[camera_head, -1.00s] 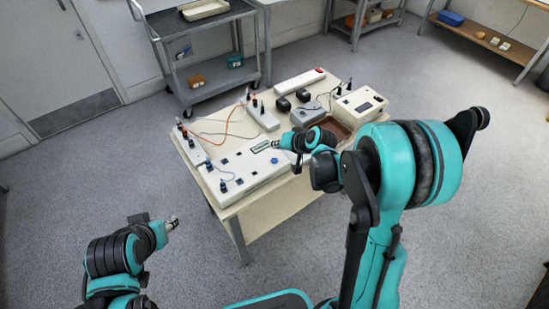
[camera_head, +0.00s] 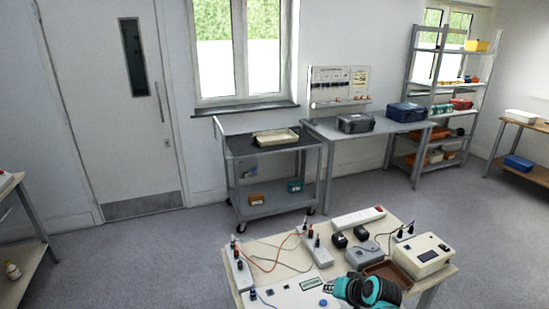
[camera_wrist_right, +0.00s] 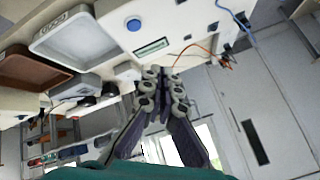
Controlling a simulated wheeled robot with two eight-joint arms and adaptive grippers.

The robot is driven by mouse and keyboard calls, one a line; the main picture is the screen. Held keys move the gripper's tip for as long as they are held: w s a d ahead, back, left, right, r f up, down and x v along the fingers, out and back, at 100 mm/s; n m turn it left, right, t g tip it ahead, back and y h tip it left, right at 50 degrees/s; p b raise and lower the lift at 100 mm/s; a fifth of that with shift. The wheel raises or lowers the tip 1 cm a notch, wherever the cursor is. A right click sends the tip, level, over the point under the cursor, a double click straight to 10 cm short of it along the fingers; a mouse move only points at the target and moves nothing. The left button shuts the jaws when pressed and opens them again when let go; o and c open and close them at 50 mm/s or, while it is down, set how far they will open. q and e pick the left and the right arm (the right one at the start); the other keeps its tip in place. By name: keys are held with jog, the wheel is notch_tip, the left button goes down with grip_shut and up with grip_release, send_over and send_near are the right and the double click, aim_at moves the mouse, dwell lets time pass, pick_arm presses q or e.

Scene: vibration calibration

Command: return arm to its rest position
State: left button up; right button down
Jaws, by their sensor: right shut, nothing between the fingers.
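My right gripper (camera_head: 329,287) shows at the bottom of the head view, at the end of my teal and black right arm. It is over the near right part of the work table (camera_head: 440,279), close to a blue button (camera_head: 323,302). In the right wrist view its fingers (camera_wrist_right: 162,82) are together with nothing between them. The blue button (camera_wrist_right: 133,24) and a small display (camera_wrist_right: 151,47) show beyond the fingertips there. My left gripper is out of both current views.
The table carries a white power strip (camera_head: 358,218), a grey box (camera_head: 363,255), a cream instrument (camera_head: 422,256), a brown tray (camera_head: 388,271) and cables. Behind stand a grey cart (camera_head: 265,180), a bench (camera_head: 376,129) and shelves (camera_head: 437,100). Floor is open at left.

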jog(key=s+r+n+h, duration=0.1)
jog(key=s+r, duration=0.1)
jog(key=s, duration=0.8)
jog(key=s+r+n+h, duration=0.2)
jog(key=s+r, duration=0.1)
jog(key=s, duration=0.8)
jog(key=shift+d+r+g, duration=0.25)
jog(key=shift+d+g, duration=0.05)
